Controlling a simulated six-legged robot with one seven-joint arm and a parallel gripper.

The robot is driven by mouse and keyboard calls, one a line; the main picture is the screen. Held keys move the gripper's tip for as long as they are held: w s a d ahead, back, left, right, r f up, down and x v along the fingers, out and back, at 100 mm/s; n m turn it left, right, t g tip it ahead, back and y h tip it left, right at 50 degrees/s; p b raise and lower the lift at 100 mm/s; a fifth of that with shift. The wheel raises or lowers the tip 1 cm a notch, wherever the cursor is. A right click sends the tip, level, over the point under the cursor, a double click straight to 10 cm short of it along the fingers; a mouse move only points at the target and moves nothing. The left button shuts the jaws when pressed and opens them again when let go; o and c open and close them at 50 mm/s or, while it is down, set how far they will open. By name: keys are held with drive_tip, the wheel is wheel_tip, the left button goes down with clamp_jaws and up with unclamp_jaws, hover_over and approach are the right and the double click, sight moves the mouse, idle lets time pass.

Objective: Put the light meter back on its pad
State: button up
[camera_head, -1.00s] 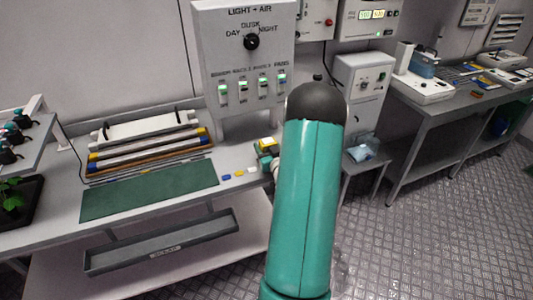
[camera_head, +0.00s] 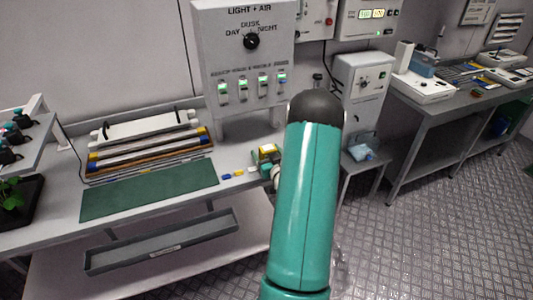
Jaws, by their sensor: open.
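A small yellow-topped block with green sides (camera_head: 268,152) sits on the grey bench at the left edge of my arm. It may be the light meter, but it is too small and partly covered to be sure. I cannot make out the pad for certain. A green mat (camera_head: 150,190) lies on the bench to the left, with nothing on it. My teal arm reaches over the bench's right end and hides what is behind it.
Small blue, yellow and white pieces (camera_head: 239,173) lie between mat and block. A rack of tubes (camera_head: 150,140) stands behind the mat. The light and air control panel (camera_head: 245,55) rises at the back. A stool (camera_head: 367,167) and a second bench (camera_head: 440,107) stand right.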

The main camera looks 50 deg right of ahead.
drive_tip(key=shift+r, duration=0.2)
drive_tip(key=v, duration=1.2)
drive_tip(key=w+a+r+n+g+y, duration=0.3)
drive_tip(key=w+a+r+g, duration=0.2)
drive_tip(key=w+a+r, duration=1)
drive_tip(key=s+a+r+n+g+y, duration=0.1)
drive_tip(key=s+a+r, duration=0.2)
drive_tip(key=a, duration=0.5)
drive_tip(key=s+a+r+g+y, duration=0.1)
drive_tip(key=s+a+r+y, duration=0.1)
drive_tip(key=s+a, duration=0.35)
drive_tip(key=s+a+r+n+g+y, duration=0.2)
drive_tip(key=s+a, duration=0.8)
drive_tip(key=a, duration=0.4)
drive_tip(key=shift+a+r+g+y, duration=0.2)
drive_tip(key=shift+r+g+y, duration=0.2)
drive_tip(key=shift+s, duration=0.15)
